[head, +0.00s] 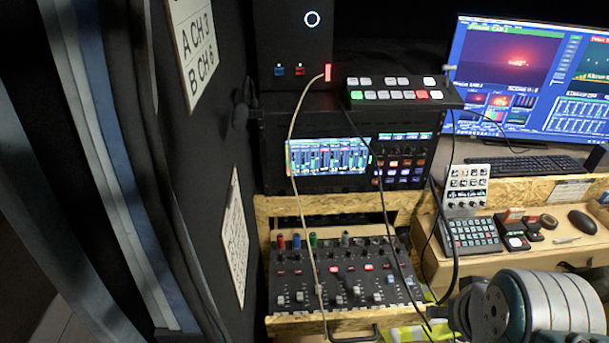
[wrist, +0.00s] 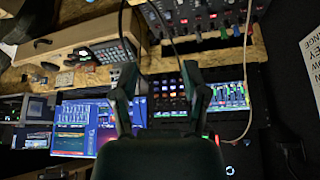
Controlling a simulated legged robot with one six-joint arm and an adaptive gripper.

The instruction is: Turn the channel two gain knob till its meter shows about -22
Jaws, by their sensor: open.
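The mixer (head: 340,275) sits on a wooden shelf, with a row of coloured knobs along its back edge. From the left these are a red knob (head: 281,241), a blue knob (head: 296,241) and a green knob (head: 313,240); the blue one is second, but channel labels are unreadable. The meter screen (head: 330,157) above shows green bars, with values too small to read. In the wrist view, which appears upside down, the mixer (wrist: 205,14) is at the top and the screen (wrist: 228,96) at right. My gripper (wrist: 160,88) is open and empty, apart from the knobs.
A beige cable (head: 299,190) hangs across the screen and mixer. A black cable (head: 386,215) also crosses the mixer's right part. A dark partition (head: 215,230) stands close on the left. A desk with a keypad (head: 470,235) and mouse (head: 582,221) lies right.

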